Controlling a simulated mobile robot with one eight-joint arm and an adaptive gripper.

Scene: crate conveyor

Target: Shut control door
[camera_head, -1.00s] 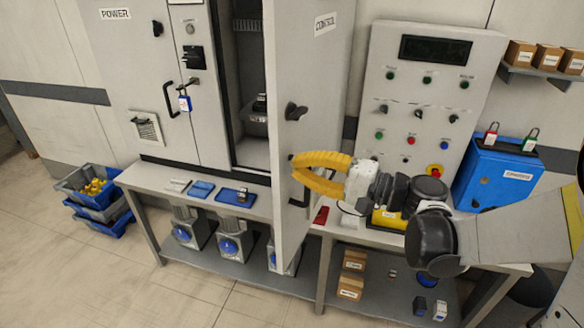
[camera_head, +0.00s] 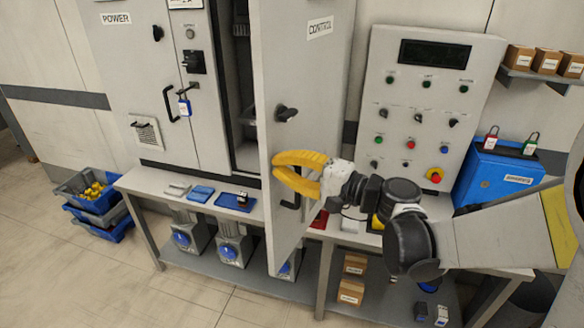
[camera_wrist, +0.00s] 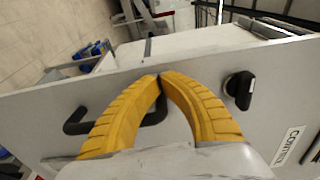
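The control door (camera_head: 300,75) is a grey panel labelled CONTROL. It stands partly open, and a narrow dark strip of the cabinet interior (camera_head: 243,90) shows to its left. The door also fills much of the wrist view (camera_wrist: 205,75). It has a black knob (camera_head: 286,113) and a black bar handle (camera_wrist: 73,127). My gripper (camera_head: 274,168) has yellow fingers and lies at the outer face of the door, below the knob. In the wrist view the fingertips (camera_wrist: 159,77) meet, with the handle partly hidden behind them. I cannot tell whether they touch the door.
A bench (camera_head: 150,185) with small trays runs below the cabinet. A button panel (camera_head: 425,75) and a blue box (camera_head: 495,175) stand to the right.

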